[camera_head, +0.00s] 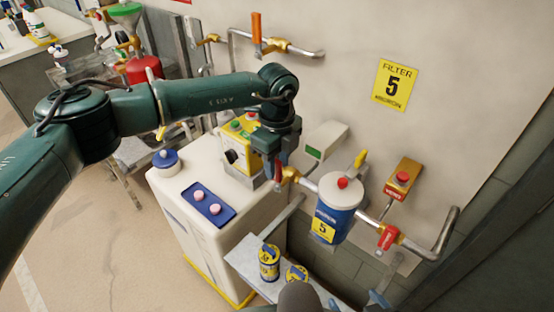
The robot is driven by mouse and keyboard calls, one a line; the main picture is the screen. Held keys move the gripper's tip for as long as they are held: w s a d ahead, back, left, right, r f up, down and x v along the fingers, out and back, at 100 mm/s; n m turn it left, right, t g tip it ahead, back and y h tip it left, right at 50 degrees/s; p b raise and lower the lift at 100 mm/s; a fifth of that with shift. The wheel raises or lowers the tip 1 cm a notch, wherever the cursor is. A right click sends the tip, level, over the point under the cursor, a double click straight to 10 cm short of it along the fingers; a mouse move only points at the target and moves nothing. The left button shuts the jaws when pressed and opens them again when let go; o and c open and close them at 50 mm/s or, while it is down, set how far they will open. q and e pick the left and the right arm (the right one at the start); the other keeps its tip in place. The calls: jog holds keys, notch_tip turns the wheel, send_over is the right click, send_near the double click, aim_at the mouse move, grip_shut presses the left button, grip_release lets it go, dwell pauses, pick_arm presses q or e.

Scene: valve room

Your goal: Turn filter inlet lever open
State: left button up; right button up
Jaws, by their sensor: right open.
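The blue filter housing (332,218) with a pale lid and a yellow "5" label hangs on the wall pipe. On its left, the inlet's red lever (278,172) points upward beside a brass valve body (291,176). My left gripper (281,158) points down at this lever, with its fingertips at the lever's upper part. The fingers partly cover the lever, and whether they are closed around it is unclear. My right gripper (357,303) shows only as grey-blue tips at the bottom edge, apart and empty, away from the lever.
Another red lever (388,238) is on the pipe right of the filter. A white cabinet (190,225) with a yellow control box (238,142) stands close to the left gripper. A shelf (245,262) holding cans (269,262) is below. An orange-handled valve (257,35) is higher up.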

pick_arm(q)
jog(key=shift+f, duration=0.2)
jog(key=shift+c, duration=0.2)
grip_shut()
dwell(0.4)
